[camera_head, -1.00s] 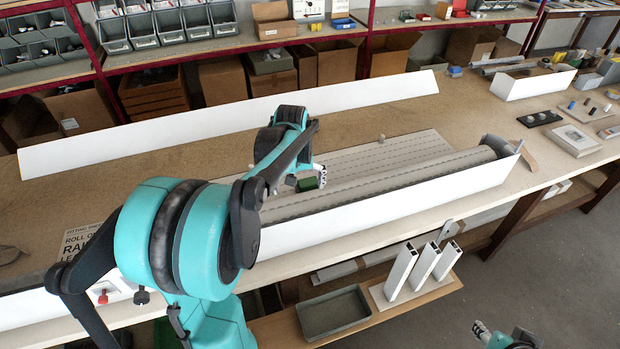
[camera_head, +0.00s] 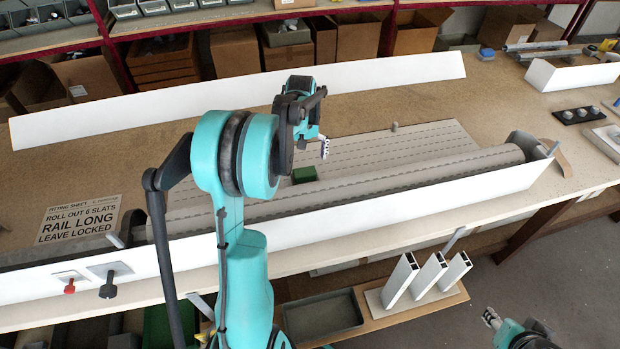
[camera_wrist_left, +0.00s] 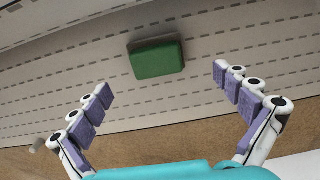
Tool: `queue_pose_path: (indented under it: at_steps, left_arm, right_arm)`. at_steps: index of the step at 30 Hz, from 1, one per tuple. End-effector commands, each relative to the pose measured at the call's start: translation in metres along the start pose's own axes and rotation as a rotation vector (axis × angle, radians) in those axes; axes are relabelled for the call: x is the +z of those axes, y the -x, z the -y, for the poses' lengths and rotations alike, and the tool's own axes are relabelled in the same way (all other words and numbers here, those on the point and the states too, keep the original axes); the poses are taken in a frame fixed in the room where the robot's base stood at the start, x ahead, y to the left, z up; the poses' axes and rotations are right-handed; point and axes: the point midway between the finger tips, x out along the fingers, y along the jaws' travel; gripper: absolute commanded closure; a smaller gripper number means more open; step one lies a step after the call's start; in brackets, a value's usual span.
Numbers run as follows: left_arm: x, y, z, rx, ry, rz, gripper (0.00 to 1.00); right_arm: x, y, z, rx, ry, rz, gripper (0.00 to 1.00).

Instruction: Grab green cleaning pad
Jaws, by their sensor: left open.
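The green cleaning pad (camera_head: 304,175) is a small green block lying on the grey slatted sheet (camera_head: 430,135), beside the rolled part of the sheet. It also shows whole in the left wrist view (camera_wrist_left: 157,60), above and between the fingers. My left gripper (camera_head: 325,147) hangs above the sheet, a little right of and behind the pad, apart from it. In the left wrist view its fingers (camera_wrist_left: 165,82) are spread wide with nothing between them. My right gripper (camera_head: 491,318) shows at the bottom right, away from the table; its finger opening is too small to judge.
A long white front profile (camera_head: 400,205) borders the sheet, and another white profile (camera_head: 250,92) stands behind. A small peg (camera_head: 394,127) stands at the sheet's back edge. A printed fitting sheet (camera_head: 80,220) lies left. A grey tray (camera_head: 322,315) sits on the lower shelf.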

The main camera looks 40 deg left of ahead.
Motion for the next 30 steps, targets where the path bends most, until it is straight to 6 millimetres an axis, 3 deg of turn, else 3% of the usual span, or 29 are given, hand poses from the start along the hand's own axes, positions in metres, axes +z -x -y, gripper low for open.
queue_pose_path:
  at_steps: [11,18,26,30]
  left_arm:
    - [0.001,-0.039,-0.002,0.0,0.0,0.0,0.0]
    - [0.003,-0.076,-0.006,0.0,0.0,0.0,0.0]
    - [0.003,-0.08,-0.006,0.0,0.0,0.0,0.0]
    - [0.003,-0.08,-0.006,0.0,0.0,0.0,0.32]
  right_arm:
    - [0.009,-0.013,0.0,0.0,0.0,0.0,0.6]
    - [0.019,-0.026,0.0,0.0,0.0,0.0,0.6]
    - [0.018,-0.026,0.0,0.0,0.0,0.0,0.6]
    - [0.018,-0.025,0.0,0.0,0.0,0.0,0.6]
